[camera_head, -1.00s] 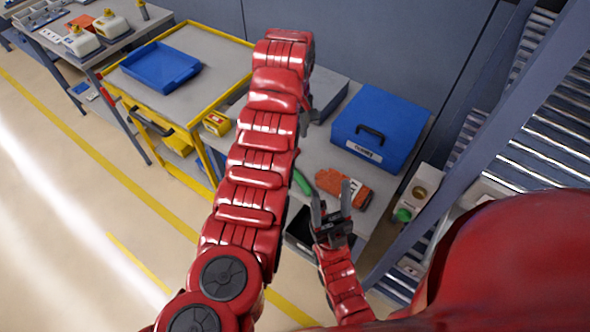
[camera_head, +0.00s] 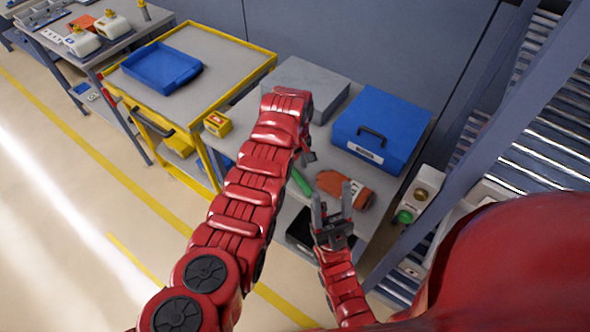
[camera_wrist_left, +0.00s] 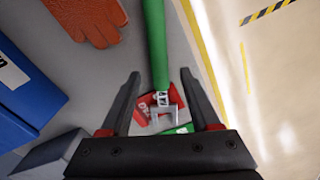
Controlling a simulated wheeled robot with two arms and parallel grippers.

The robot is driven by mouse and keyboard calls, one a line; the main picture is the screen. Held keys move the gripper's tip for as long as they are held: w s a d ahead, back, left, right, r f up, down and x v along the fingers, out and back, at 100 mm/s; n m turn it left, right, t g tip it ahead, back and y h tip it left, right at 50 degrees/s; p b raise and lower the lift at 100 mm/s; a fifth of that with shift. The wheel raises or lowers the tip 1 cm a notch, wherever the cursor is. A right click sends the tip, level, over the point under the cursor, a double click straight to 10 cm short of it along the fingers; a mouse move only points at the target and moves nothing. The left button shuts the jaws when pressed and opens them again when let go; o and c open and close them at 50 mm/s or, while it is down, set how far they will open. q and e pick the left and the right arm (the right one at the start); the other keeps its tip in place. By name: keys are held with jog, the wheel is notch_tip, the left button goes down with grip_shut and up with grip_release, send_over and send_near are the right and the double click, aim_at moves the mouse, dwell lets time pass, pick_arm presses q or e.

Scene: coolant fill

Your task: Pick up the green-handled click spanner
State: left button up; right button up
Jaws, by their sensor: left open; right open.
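The click spanner's green handle (camera_head: 301,182) shows on the grey bench in the head view, just below my left gripper (camera_head: 307,157); the arm hides part of it. In the left wrist view, the green handle (camera_wrist_left: 154,40) runs down from the top edge to a silver head (camera_wrist_left: 166,113). My left gripper (camera_wrist_left: 160,75) is open, with the lower handle between its fingers in the picture; I see no contact. My right gripper (camera_head: 332,203) is open and empty, over the bench's front.
Orange gloves (camera_head: 346,189) lie right of the handle. A blue case (camera_head: 380,130) and a grey box (camera_head: 304,84) stand behind. Red and green flat pieces (camera_wrist_left: 144,108) lie by the spanner head. A yellow-framed cart (camera_head: 215,60) stands left, and a grey post (camera_head: 445,165) right.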

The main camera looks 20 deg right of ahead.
pick_arm(q)
jog(key=shift+f, duration=1.1)
grip_shut()
